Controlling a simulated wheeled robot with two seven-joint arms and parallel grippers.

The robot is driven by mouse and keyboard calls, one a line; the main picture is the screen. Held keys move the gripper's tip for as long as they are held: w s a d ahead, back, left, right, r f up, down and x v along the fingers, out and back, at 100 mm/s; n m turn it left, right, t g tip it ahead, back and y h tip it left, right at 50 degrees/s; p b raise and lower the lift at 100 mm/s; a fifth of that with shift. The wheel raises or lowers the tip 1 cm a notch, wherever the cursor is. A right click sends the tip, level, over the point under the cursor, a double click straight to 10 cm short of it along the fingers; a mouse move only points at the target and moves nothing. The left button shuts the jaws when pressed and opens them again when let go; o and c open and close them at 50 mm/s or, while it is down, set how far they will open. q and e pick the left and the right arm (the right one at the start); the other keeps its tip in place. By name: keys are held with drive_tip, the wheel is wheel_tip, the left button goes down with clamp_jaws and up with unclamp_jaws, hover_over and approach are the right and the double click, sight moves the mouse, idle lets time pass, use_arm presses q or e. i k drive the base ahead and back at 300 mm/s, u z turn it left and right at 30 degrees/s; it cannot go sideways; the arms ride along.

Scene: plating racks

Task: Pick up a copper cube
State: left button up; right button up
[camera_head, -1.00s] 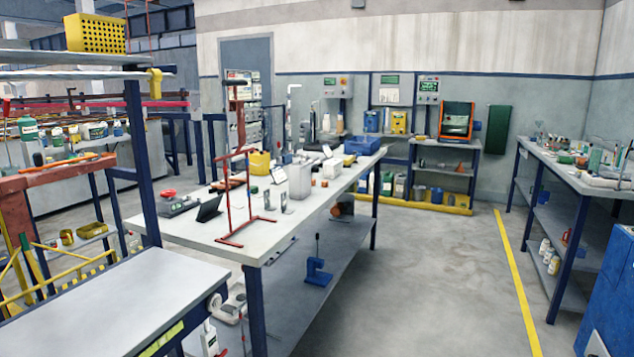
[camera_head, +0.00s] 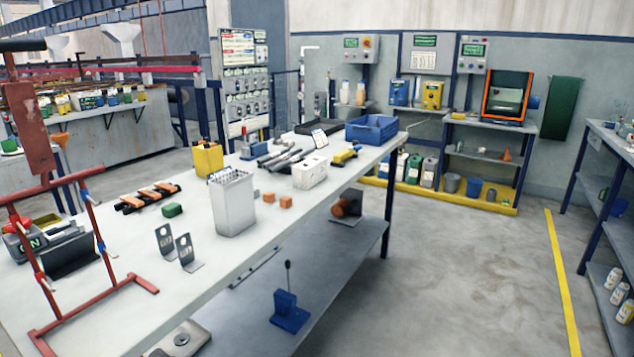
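Small copper-coloured cubes lie on the long light-grey table (camera_head: 185,300). One copper cube (camera_head: 285,201) is right of the white ribbed container, near the table's right edge. Another copper cube (camera_head: 268,198) is just left of it, and a further small one (camera_head: 256,194) shows close to the container. The white container (camera_head: 233,203) stands upright beside them. Neither of my grippers is in view.
A red rack frame (camera_head: 75,260) stands at the table's near left. Open floor (camera_head: 450,270) lies to the right.

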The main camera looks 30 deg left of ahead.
sight(285, 201)
drive_tip(key=i, duration=1.45)
drive_tip(key=u, duration=2.3)
